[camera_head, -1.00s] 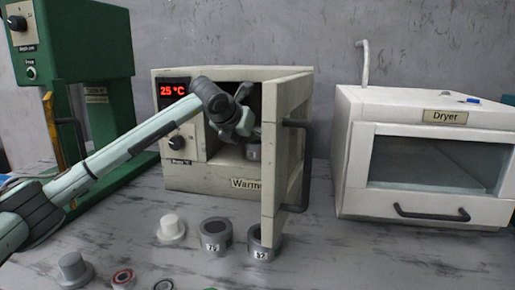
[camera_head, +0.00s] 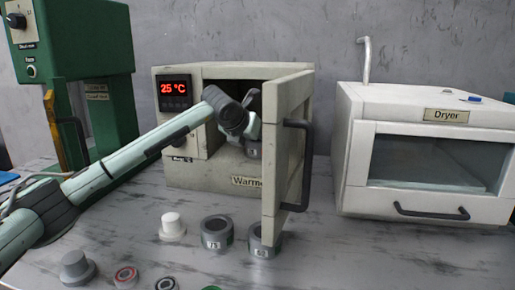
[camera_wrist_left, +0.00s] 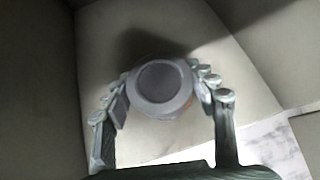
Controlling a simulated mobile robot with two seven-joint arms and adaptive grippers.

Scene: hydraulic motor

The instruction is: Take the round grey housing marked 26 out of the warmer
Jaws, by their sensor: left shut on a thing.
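The round grey housing (camera_head: 253,152) is inside the warmer, just behind the open door. Its mark is too small to read. My left gripper (camera_head: 251,134) reaches into the warmer's opening and is shut on the housing. In the left wrist view the housing (camera_wrist_left: 161,85) sits between the two fingers of the gripper (camera_wrist_left: 163,92), with its round face toward the camera. The warmer (camera_head: 215,177) is a beige box with a red display reading 25 °C, and its door (camera_head: 283,150) stands open toward the front. My right gripper is not in view.
Two grey ring-shaped housings (camera_head: 217,234) (camera_head: 264,243) stand before the warmer, one near the door's lower edge. A white flanged part (camera_head: 172,226), a grey one (camera_head: 76,268) and small rings lie at left. The white dryer (camera_head: 430,170) is at right, a green press (camera_head: 75,70) at left.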

